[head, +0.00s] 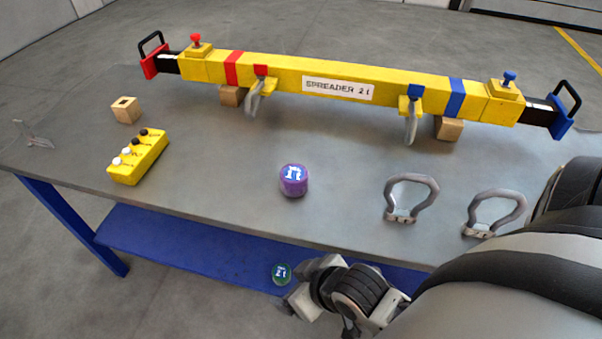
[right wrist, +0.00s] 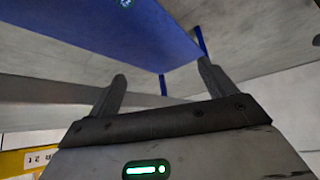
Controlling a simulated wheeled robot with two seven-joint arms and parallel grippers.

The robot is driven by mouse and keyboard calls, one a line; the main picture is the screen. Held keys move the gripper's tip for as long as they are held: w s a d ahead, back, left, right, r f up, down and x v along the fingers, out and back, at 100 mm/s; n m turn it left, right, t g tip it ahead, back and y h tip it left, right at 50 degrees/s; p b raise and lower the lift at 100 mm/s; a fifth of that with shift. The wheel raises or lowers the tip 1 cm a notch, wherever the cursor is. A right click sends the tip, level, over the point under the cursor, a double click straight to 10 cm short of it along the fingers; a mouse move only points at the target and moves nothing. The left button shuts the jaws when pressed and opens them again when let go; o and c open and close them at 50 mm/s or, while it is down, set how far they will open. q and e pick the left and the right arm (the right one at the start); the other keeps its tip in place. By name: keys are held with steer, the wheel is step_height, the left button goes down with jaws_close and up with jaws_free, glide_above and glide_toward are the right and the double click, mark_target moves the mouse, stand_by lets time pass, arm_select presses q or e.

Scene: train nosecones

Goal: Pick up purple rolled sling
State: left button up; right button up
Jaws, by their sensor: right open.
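The purple rolled sling (head: 294,181) stands upright on the grey table top near its front edge, with a white "π"-like mark on a blue patch on top. My right gripper (head: 291,301) is in front of the table, below and apart from the purple sling, near the lower shelf. In the right wrist view its two fingers (right wrist: 163,82) are spread apart with nothing between them. The purple sling is not clearly seen in that view. My left gripper is not in view.
A green rolled sling (head: 282,273) lies on the blue lower shelf (head: 180,243) beside my right gripper. The yellow spreader (head: 290,75) rests on wooden blocks at the back. Two shackles (head: 411,190) lie right of the purple sling. A yellow control box (head: 138,158) is left.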

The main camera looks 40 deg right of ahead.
steer(key=w+a+r+n+g+b, duration=0.2)
steer(key=w+a+r+n+g, duration=0.15)
steer(key=w+r, duration=0.2)
step_height(320, 180, up, 15)
steer(key=g+h, duration=0.2)
steer(key=g, duration=0.2)
glide_above(294, 172)
steer(key=shift+m, duration=0.45)
step_height(294, 172, down, 10)
steer(key=shift+w, duration=0.1)
steer(key=shift+s+f+p, duration=0.2)
steer(key=shift+f+p, duration=0.2)
steer(key=shift+f, duration=2.2)
steer(key=c, duration=1.2)
